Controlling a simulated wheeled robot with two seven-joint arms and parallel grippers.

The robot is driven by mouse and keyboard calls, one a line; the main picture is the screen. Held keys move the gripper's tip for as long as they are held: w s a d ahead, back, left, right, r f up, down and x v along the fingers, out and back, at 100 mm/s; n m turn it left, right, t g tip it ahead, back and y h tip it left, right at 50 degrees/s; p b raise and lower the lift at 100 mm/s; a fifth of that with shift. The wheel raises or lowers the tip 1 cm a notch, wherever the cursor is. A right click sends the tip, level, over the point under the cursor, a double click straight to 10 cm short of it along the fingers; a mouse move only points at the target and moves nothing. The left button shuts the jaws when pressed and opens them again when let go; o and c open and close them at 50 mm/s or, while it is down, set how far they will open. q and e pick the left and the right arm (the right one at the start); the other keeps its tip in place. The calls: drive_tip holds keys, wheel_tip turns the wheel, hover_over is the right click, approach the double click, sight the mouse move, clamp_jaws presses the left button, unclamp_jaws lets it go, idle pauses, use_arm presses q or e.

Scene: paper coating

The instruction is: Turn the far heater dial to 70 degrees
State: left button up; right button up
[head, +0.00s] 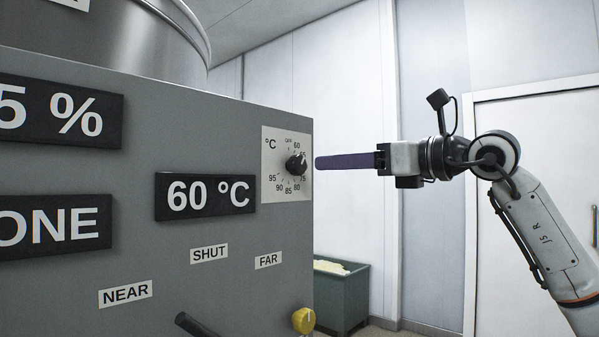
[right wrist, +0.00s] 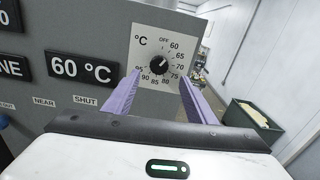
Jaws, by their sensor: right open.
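The heater dial (head: 296,165) is a round black knob on a white °C scale plate (head: 272,145) near the right edge of the grey panel. In the right wrist view the dial (right wrist: 159,64) has a light pointer mark aimed up and right, roughly toward 60. The display (head: 204,195) beside it reads 60 °C. My right gripper (head: 318,162) reaches in from the right, its purple fingers level with the dial. In the right wrist view the gripper (right wrist: 160,78) is open, its fingers spread either side of the knob, seemingly short of it. My left gripper is out of view.
The grey panel (head: 150,120) carries other displays and NEAR, SHUT and FAR labels. A yellow knob (head: 303,320) and a dark handle (head: 195,325) sit low on it. A green bin (head: 342,295) with pale contents stands behind. The space right of the panel around my arm looks free.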

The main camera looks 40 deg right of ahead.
sight(301, 164)
drive_tip(key=w+p, duration=0.1)
drive_tip(key=w, duration=0.1)
drive_tip(key=w+p, duration=0.2)
drive_tip(key=w, duration=0.1)
drive_tip(key=w+a+p, duration=0.1)
drive_tip(key=w+p, duration=0.1)
drive_tip(key=w, duration=0.1)
drive_tip(key=shift+w+r, duration=0.1)
drive_tip(key=shift+r, duration=0.15)
drive_tip(key=shift+w+f, duration=0.1)
drive_tip(key=shift+w, duration=0.3)
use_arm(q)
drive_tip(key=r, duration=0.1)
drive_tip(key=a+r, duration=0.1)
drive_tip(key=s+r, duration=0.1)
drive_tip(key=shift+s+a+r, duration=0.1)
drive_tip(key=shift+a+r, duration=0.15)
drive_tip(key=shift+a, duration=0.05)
use_arm(e)
drive_tip(key=shift+c, duration=0.2)
drive_tip(key=c, duration=1)
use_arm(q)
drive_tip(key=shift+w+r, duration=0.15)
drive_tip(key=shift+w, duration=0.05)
